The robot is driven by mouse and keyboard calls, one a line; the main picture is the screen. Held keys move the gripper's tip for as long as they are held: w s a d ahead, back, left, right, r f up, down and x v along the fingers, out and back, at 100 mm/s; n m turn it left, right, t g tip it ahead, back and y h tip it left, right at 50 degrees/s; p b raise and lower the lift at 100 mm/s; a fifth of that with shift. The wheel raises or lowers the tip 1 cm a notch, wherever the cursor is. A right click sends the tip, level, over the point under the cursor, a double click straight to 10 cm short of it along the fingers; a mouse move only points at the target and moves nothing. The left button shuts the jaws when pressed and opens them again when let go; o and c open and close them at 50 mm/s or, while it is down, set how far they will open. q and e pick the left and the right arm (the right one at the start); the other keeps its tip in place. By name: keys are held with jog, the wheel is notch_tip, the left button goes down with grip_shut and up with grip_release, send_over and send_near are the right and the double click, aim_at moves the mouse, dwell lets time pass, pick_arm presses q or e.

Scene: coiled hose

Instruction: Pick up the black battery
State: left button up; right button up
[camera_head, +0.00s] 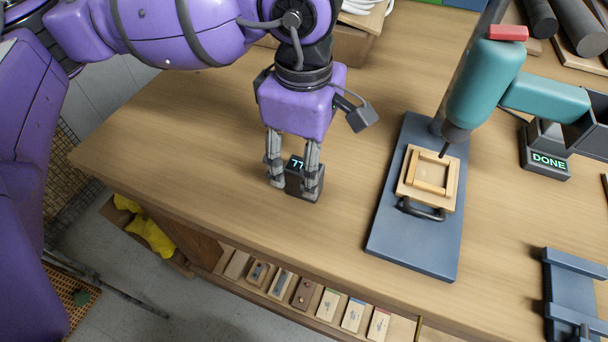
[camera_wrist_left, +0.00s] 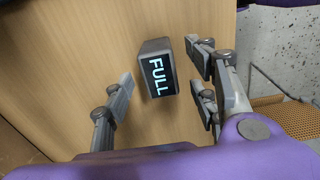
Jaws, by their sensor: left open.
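The black battery (camera_head: 297,177) stands on the wooden workbench (camera_head: 215,120), left of the drill press. Its lit display is partly covered in the head view. In the left wrist view the battery (camera_wrist_left: 156,70) shows the word FULL. My left gripper (camera_head: 294,186) points down over the battery with its fingers on either side of it. In the left wrist view the left gripper (camera_wrist_left: 165,95) is open, with a gap between the battery and the fingers. My right gripper is not in view.
A teal drill press (camera_head: 484,85) stands on a blue base (camera_head: 418,244) with a wooden frame (camera_head: 429,172) on it. A dark unit (camera_head: 545,160) reading DONE is at right. A blue fixture (camera_head: 574,290) is at lower right. Bench around the battery is clear.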

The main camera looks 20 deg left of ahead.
pick_arm(q)
jog(key=shift+f, duration=0.4)
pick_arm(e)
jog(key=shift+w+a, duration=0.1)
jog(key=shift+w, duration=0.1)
pick_arm(q)
jog(key=shift+c, duration=0.5)
grip_shut()
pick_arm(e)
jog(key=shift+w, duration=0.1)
pick_arm(q)
jog(key=shift+r, duration=0.1)
